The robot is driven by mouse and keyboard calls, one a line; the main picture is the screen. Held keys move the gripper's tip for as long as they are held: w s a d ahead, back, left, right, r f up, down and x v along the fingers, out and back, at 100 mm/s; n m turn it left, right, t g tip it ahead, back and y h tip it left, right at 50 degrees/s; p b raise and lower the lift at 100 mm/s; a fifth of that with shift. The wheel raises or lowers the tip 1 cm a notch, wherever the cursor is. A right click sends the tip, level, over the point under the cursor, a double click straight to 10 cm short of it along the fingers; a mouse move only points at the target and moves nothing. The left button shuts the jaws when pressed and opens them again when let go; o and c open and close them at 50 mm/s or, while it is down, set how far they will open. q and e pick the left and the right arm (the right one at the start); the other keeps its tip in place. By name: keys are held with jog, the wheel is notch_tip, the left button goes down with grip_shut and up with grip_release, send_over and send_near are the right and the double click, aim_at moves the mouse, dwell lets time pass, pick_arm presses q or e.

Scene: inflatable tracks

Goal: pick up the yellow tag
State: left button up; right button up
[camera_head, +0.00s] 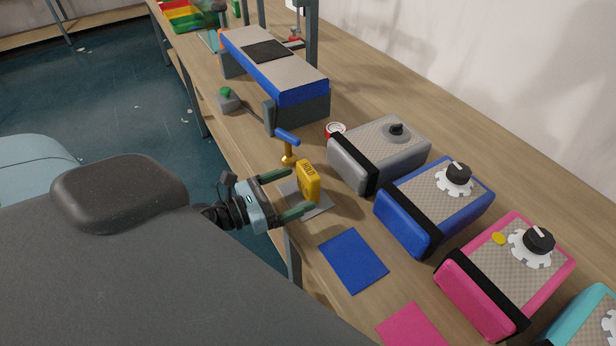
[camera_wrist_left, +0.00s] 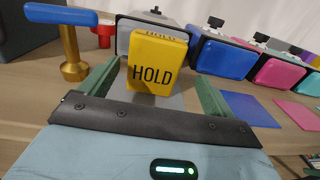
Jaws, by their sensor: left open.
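The yellow tag (camera_head: 308,182) is a small upright block marked "HOLD", standing on a grey mat (camera_head: 318,211) on the workbench. In the left wrist view the yellow tag (camera_wrist_left: 157,66) stands centred between the two green fingers. My left gripper (camera_head: 297,193) is open, its fingertips pointing at the tag from the left. The left gripper (camera_wrist_left: 155,92) also shows in the wrist view, with a gap between each finger and the tag. I cannot tell whether the tips reach past its front face. My right gripper is not in view.
A brass post with a blue handle (camera_head: 288,138) stands just behind the tag. Grey (camera_head: 362,175), blue (camera_head: 405,223) and pink (camera_head: 475,288) boxes with knobs line the right side. Blue (camera_head: 353,262) and pink (camera_head: 412,328) mats lie in front.

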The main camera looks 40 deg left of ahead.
aim_at(303, 181)
pick_arm(q)
jog(key=shift+w+d+r, duration=0.2)
jog(key=shift+w+r, duration=0.05)
jog(key=shift+w, duration=0.3)
jog(key=shift+w+d+f, duration=0.1)
jog(key=shift+w+f, duration=0.05)
jog(key=shift+w, duration=0.25)
jog(key=p+x, duration=0.1)
jog(key=x, duration=0.3)
jog(key=shift+w+p, duration=0.2)
jog(key=shift+p, duration=0.2)
jog(key=shift+w, duration=0.2)
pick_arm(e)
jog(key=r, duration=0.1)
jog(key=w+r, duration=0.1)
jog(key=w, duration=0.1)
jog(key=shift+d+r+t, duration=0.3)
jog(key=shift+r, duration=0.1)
pick_arm(q)
jog(key=c, duration=1.1)
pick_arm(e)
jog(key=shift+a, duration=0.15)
